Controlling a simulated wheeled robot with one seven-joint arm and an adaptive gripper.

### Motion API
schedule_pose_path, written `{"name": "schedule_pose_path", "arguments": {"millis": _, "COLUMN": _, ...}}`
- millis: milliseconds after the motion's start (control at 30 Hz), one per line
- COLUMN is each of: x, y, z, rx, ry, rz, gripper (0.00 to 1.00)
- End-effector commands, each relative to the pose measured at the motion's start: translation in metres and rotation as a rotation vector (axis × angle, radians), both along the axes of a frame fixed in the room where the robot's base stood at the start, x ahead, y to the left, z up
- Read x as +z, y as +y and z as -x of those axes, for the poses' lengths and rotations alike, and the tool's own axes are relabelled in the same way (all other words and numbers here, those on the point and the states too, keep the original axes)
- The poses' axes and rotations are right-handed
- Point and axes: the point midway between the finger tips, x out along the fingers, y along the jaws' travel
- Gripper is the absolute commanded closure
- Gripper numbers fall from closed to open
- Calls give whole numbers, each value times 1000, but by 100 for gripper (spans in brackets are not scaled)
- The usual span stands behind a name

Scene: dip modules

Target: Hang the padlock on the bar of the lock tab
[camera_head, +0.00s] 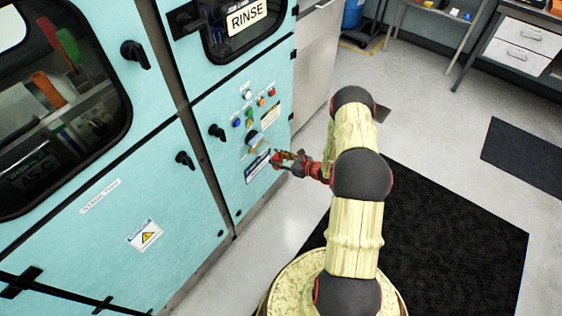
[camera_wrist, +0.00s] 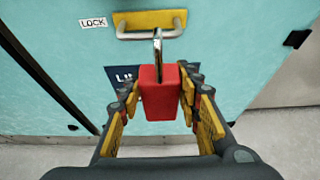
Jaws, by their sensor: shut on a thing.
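The red padlock (camera_wrist: 160,92) with a metal shackle is upright between the fingers of my gripper (camera_wrist: 160,97) in the wrist view. My gripper is shut on its body. The lock tab (camera_wrist: 151,19) is a yellow plate with a metal bar (camera_wrist: 135,36), fixed to the teal panel beside a "LOCK" label. The top of the shackle overlaps the bar in this view; I cannot tell whether it is around the bar or in front of it. In the head view my gripper (camera_head: 282,160) is close to the panel, below and right of the lock tab (camera_head: 254,139).
A dark blue label (camera_wrist: 121,76) is on the panel behind the padlock. In the head view, coloured buttons (camera_head: 249,111) sit above the lock tab and a black knob (camera_head: 217,132) to its left. Open floor and a black mat (camera_head: 440,235) lie to the right.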

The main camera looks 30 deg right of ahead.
Motion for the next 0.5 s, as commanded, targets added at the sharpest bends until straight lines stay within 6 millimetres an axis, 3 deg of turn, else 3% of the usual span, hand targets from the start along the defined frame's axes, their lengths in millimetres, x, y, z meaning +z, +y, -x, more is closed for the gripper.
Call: {"name": "schedule_pose_path", "arguments": {"millis": 500, "x": 0, "y": 13, "z": -36, "rx": 0, "ry": -1, "rz": 1, "gripper": 95}}
